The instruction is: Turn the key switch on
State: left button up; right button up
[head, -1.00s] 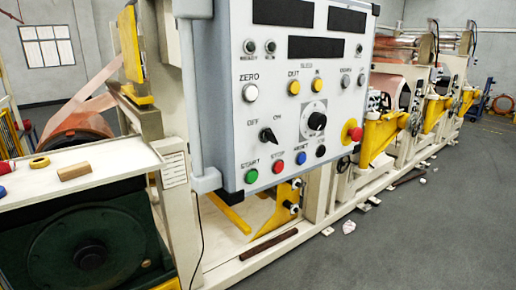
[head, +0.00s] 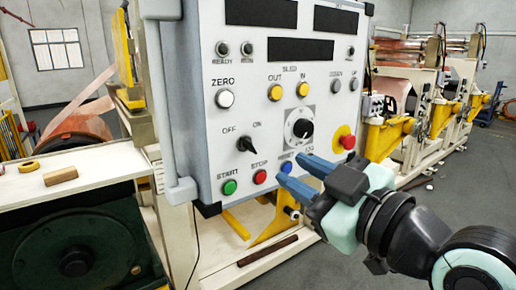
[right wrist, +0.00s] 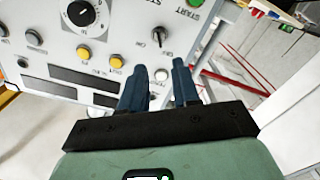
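The grey control panel (head: 215,130) stands in front of me. Its black key switch (head: 245,144) sits between the OFF and ON labels, above the green START button (head: 229,187) and red STOP button (head: 260,177). I cannot tell its exact setting. My right gripper (head: 292,170) has blue fingers, apart and empty, in front of the panel's lower right, to the right of and below the switch. In the right wrist view the panel appears upside down, and the switch (right wrist: 160,36) shows beyond the gap between the open fingers (right wrist: 158,66). My left gripper is not in view.
A round dial (head: 299,128) and a red emergency button on yellow (head: 347,142) are right of the switch. A white-topped bench (head: 90,165) with a wooden block (head: 61,175) is at left. Rollers with copper foil (head: 400,90) stand at back right. Grey floor is clear at right.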

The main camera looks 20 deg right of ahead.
aim_at(253, 149)
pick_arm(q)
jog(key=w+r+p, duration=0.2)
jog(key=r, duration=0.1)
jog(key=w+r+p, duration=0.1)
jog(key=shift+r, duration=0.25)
pick_arm(e)
jog(key=x, duration=1.1)
jog(key=shift+d+f, duration=0.1)
grip_shut()
